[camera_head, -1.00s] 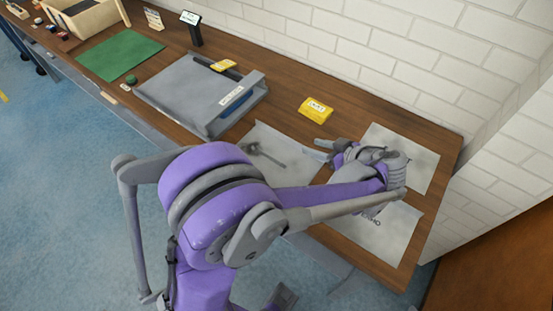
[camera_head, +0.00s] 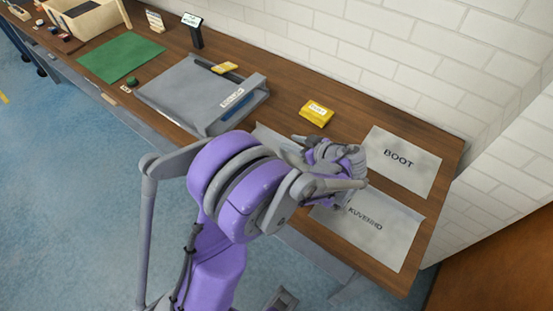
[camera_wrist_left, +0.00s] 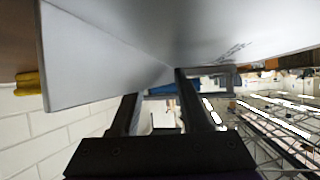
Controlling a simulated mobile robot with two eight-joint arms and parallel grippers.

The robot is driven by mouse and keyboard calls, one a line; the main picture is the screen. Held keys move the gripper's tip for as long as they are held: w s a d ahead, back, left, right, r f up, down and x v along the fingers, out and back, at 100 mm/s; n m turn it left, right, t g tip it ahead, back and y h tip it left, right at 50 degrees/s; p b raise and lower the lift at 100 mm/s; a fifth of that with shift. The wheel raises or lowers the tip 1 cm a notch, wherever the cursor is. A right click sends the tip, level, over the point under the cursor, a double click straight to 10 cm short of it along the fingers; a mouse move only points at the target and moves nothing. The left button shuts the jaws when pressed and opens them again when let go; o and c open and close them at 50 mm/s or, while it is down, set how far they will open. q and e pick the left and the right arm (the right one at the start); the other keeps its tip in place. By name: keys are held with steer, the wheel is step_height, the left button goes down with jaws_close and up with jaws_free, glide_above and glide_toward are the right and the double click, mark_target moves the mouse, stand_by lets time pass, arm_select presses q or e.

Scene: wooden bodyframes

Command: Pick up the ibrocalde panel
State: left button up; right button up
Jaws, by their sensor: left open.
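Several pale grey sheets lie on the wooden table. One, at the middle front (camera_head: 268,134), is mostly hidden behind my left arm, and I cannot read a label on it. The other two read "BOOT" (camera_head: 398,155) and "KUVERHD" (camera_head: 372,226). I cannot read the name ibrocalde anywhere. My left gripper (camera_head: 299,140) is over the hidden sheet, fingers pointing left. In the left wrist view its open fingers (camera_wrist_left: 157,87) are close under a large grey sheet (camera_wrist_left: 120,50) with unreadable lettering. I cannot tell whether they touch it. My right gripper is not in view.
A grey tray (camera_head: 187,121) with a blue item stands left of the gripper. A yellow labelled block (camera_head: 316,113) is behind it. A green mat (camera_head: 119,57) and beige bin (camera_head: 103,15) are far left. The white brick wall (camera_head: 400,60) bounds the back.

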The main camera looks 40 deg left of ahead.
arm_select(q)
jaws_close()
stand_by(1.4)
